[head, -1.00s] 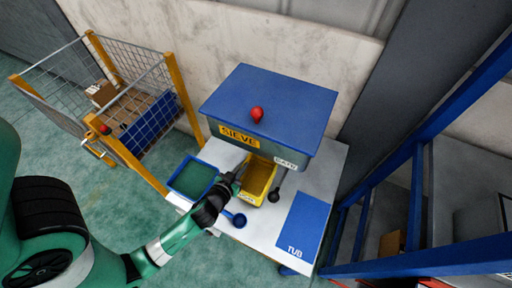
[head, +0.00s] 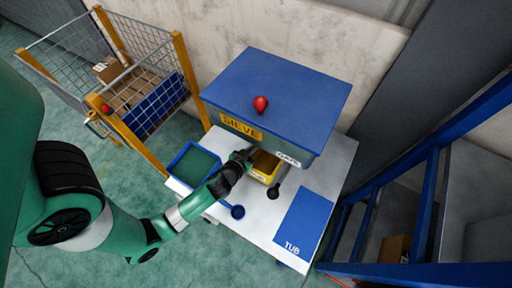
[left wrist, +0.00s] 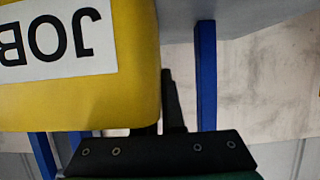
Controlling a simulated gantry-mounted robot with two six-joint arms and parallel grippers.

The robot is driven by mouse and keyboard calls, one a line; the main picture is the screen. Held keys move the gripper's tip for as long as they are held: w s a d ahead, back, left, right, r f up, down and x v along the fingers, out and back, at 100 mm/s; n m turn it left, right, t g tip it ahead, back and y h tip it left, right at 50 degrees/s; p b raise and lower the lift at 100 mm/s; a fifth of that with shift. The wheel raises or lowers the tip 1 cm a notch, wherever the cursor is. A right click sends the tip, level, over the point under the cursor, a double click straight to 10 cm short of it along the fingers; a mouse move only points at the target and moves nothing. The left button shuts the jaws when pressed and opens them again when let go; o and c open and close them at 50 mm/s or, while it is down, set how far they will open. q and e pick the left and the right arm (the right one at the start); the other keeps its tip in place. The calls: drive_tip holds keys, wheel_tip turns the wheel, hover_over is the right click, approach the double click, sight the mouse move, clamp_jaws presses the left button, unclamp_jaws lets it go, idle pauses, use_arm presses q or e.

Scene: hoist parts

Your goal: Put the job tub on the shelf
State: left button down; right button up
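The yellow job tub (head: 266,168) stands on the white bench (head: 238,239), partly under the blue sieve (head: 275,105). Its JOB label shows upside down in the left wrist view, where the tub (left wrist: 130,100) fills the upper left. My left gripper (head: 246,157) is at the tub's left side. In the left wrist view its dark fingers (left wrist: 172,100) are close beside the tub's wall; whether they grip it is hidden. The blue shelf frame (head: 428,200) stands at the right. My right gripper is not in view.
A blue pad marked TUB (head: 303,222) lies clear on the bench's right side. A blue tray with green inside (head: 172,177) is left of my gripper. A mesh cage (head: 150,75) is at the back left.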

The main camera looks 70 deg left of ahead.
use_arm(q)
drive_tip(key=shift+f, duration=0.1)
drive_tip(key=c, duration=1)
unclamp_jaws()
drive_tip(key=shift+c, duration=0.2)
drive_tip(key=shift+s+d+r, duration=0.1)
drive_tip(key=shift+r, duration=0.15)
drive_tip(key=v, duration=1.1)
drive_tip(key=shift+s+d+r, duration=0.15)
drive_tip(key=shift+s+r, duration=0.05)
drive_tip(key=shift+s, duration=0.05)
